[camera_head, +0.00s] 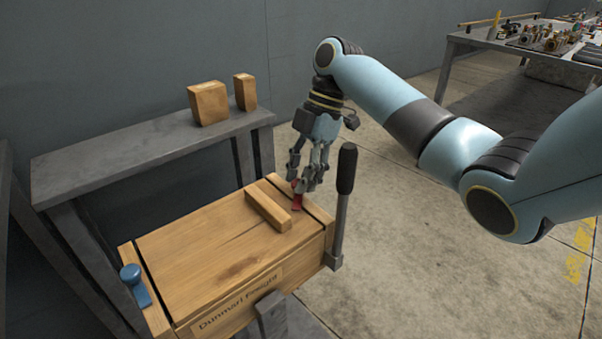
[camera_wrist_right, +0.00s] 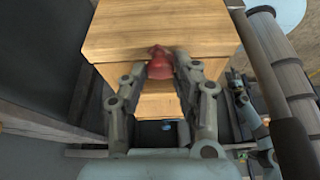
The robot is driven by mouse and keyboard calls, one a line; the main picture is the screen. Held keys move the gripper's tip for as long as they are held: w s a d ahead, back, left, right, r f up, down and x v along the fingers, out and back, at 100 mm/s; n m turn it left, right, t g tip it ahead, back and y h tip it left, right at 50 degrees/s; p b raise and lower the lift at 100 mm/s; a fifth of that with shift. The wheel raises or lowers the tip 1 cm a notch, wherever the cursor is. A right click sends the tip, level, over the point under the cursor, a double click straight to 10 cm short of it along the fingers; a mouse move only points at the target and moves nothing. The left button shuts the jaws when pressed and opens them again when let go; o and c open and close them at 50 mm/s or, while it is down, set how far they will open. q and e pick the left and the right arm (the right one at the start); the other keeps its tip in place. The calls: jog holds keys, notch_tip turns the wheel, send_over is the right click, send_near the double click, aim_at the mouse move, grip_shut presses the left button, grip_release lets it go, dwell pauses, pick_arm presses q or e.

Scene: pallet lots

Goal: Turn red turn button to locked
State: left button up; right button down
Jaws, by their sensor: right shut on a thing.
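The red turn button (camera_head: 297,201) is on the top of a wooden crate (camera_head: 205,258), near its far right end. It also shows in the right wrist view (camera_wrist_right: 160,63). My right gripper (camera_head: 300,187) reaches down from above and is shut on the red turn button, with a finger on either side of it in the right wrist view (camera_wrist_right: 161,70). The fingers partly hide the button, so I cannot tell its exact angle. A blue turn button (camera_head: 132,274) is at the crate's near left end.
A wooden bar (camera_head: 268,211) lies on the lid close to the red button. A black-handled lever (camera_head: 345,180) stands upright beside the crate's right side. A grey bench (camera_head: 150,150) behind holds two wooden blocks (camera_head: 208,103). A cluttered table (camera_head: 500,40) stands far back right.

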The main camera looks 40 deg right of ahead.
jog(key=shift+r+p, duration=0.15)
jog(key=shift+p, duration=0.3)
jog(key=m+t+p, duration=0.1)
jog(key=m+p, duration=0.2)
jog(key=p, duration=0.1)
jog(key=m+t+p, duration=0.1)
jog(key=m+p, duration=0.2)
jog(key=p, duration=0.1)
jog(key=shift+s+r+h+p, duration=0.2)
jog(key=shift+h+p, duration=0.1)
jog(key=shift+p, duration=0.1)
jog(key=shift+a+f+m+t+h+p, duration=0.15)
jog(key=shift+m+t+p, duration=0.2)
jog(key=shift+m+p, duration=0.4)
jog(key=shift+d+f+m+t+h+p, duration=0.15)
jog(key=shift+m+t+p, duration=0.2)
jog(key=shift+m+p, duration=0.35)
jog(key=shift+a, duration=0.1)
jog(key=c, duration=1)
grip_release()
jog(key=shift+r, duration=0.15)
jog(key=v, duration=1.1)
jog(key=shift+s+r, duration=0.15)
jog(key=shift+r, duration=0.15)
